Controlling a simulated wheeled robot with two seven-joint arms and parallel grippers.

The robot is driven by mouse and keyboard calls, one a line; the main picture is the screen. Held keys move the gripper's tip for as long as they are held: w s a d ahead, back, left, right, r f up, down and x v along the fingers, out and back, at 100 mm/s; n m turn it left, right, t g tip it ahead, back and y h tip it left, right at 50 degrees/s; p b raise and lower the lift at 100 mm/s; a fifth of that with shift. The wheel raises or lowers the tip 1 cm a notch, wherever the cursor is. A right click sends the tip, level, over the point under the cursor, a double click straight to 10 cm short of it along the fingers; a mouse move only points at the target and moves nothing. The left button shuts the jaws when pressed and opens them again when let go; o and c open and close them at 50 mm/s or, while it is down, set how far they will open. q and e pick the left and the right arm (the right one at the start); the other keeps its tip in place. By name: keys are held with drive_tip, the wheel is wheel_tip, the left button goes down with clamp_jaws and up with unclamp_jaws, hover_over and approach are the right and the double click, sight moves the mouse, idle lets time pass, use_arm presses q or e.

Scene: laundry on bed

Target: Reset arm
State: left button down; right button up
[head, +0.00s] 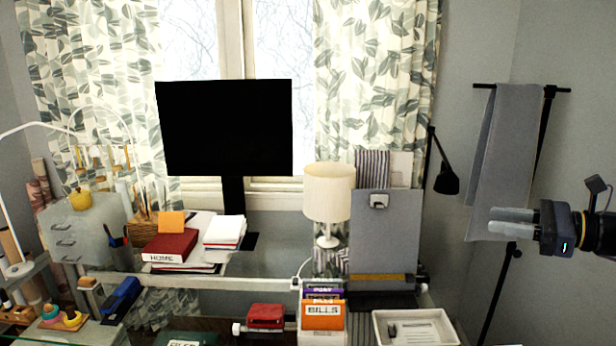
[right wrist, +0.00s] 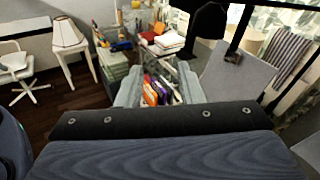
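My right gripper (head: 490,221) reaches in from the right edge in the head view, held in the air in front of the grey wall and beside a hanging grey towel (head: 496,140). Its two pale grey fingers point left. In the right wrist view its fingers (right wrist: 158,84) stand apart with nothing between them, and the desk shows through the gap. It is open and empty. My left gripper is in neither view.
A black monitor (head: 225,128) stands behind. A black wall lamp (head: 446,182) hangs left of the towel.

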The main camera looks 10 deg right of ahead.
drive_tip(key=s+a+f+n+g+h, duration=0.1)
drive_tip(key=s+a+f+n+g, duration=0.2)
drive_tip(key=a, duration=0.4)
drive_tip(key=s+a+f+n+g+h, duration=0.1)
drive_tip(key=s+a+f+n, duration=0.2)
drive_tip(key=a+n, duration=0.3)
drive_tip(key=s+a+f+n+g+h, duration=0.15)
drive_tip(key=s+a+f, duration=0.25)
drive_tip(key=a, duration=0.4)
drive_tip(key=s+a+f+n+h, duration=0.4)
drive_tip(key=s+a+f+n, duration=0.2)
drive_tip(key=s+f+n, duration=0.4)
wheel_tip(320, 180, down, 3)
drive_tip(key=n+g, duration=0.1)
drive_tip(key=n, duration=0.2)
drive_tip(key=shift+s+a, duration=0.2)
drive_tip(key=shift+r, duration=0.1)
